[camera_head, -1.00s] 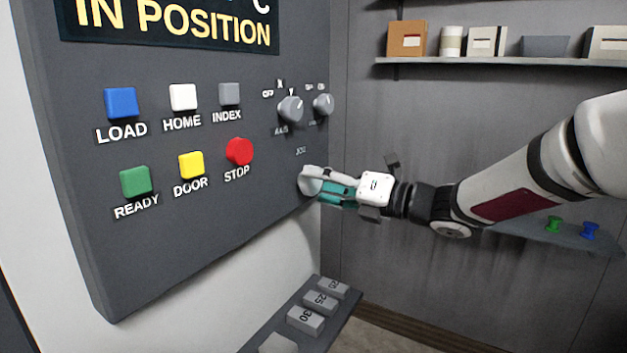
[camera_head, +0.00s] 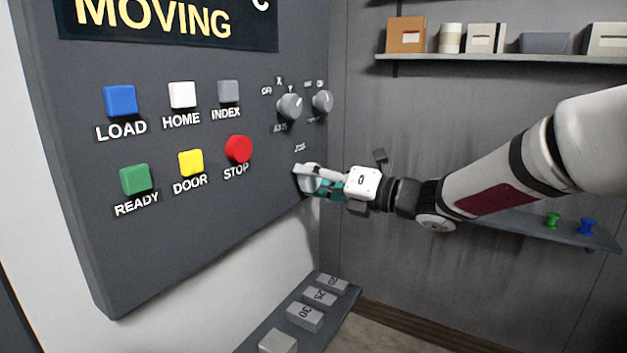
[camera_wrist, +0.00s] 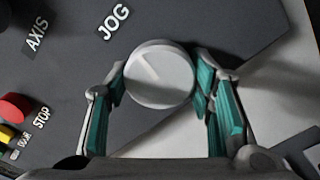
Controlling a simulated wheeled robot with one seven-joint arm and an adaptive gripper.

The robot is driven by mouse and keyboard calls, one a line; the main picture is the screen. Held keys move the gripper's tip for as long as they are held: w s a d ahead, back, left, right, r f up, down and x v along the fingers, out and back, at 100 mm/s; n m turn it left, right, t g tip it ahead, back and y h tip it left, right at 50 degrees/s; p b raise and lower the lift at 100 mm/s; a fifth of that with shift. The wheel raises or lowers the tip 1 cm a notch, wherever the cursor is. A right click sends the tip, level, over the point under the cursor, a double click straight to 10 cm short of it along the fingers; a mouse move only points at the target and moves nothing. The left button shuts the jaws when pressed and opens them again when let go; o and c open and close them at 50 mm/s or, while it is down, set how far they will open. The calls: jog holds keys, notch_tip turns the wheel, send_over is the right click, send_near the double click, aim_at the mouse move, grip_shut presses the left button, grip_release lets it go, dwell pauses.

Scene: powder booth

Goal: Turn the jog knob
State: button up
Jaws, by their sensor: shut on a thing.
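The jog knob (camera_wrist: 160,76) is a round pale grey dial with a light pointer line, under the JOG label in the wrist view. In the head view the jog knob (camera_head: 305,180) sits at the lower right of the dark control panel (camera_head: 190,235), partly covered by the fingers. My gripper (camera_wrist: 160,88) has its teal-padded fingers on either side of the knob, shut on it. My gripper also shows in the head view (camera_head: 318,182), reaching in from the right. The display (camera_head: 165,18) reads MOVING.
Blue, white, grey, green and yellow buttons and a red STOP button (camera_head: 238,149) are left of the knob. Two smaller knobs (camera_head: 290,106) sit above it. A ledge with numbered grey blocks (camera_head: 305,316) is below. Shelves (camera_head: 500,59) line the back wall.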

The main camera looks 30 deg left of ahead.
jog(key=shift+m, duration=0.3)
jog(key=shift+m+b, duration=0.85)
jog(key=shift+m, duration=0.15)
jog(key=m+b, duration=0.1)
jog(key=m, duration=0.2)
jog(key=shift+m, duration=0.4)
jog(key=m, duration=0.6)
jog(key=shift+s+r, duration=0.1)
jog(key=m+p, duration=0.2)
jog(key=m, duration=0.4)
jog(key=shift+r+m, duration=0.1)
jog(key=shift+m, duration=0.2)
jog(key=m+p, duration=0.1)
jog(key=m, duration=0.5)
jog(key=shift+m, duration=0.3)
jog(key=o, duration=1.2)
jog(key=shift+c, duration=0.2)
